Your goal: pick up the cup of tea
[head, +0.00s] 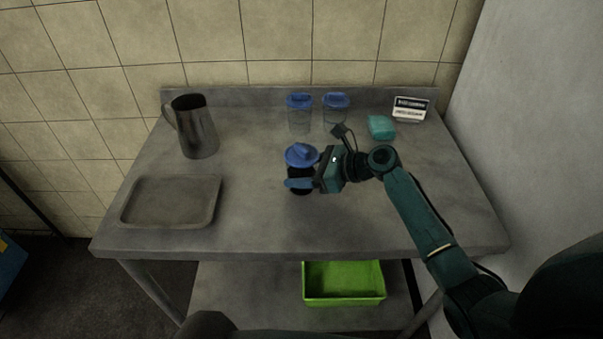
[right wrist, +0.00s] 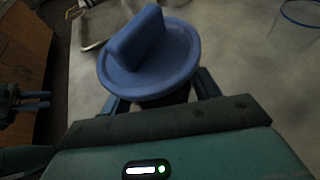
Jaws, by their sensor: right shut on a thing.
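The cup of tea (head: 301,157) is a dark-bodied cup with a blue lid, upright near the middle of the metal table. Its round blue lid (right wrist: 150,58) with a raised grip fills the upper middle of the right wrist view. My right gripper (head: 301,183) reaches in from the right and is shut on the cup's body below the lid. The fingers show on both sides of the cup in the right wrist view (right wrist: 163,97). Whether the cup's base touches the table is hidden.
Two clear cups with blue lids, one left (head: 299,115) and one right (head: 335,110), stand behind. A metal pitcher (head: 194,130) and a shallow tray (head: 132,207) are at left. A teal item (head: 381,127) and a sign (head: 410,108) are at back right. A green bin (head: 344,299) is below.

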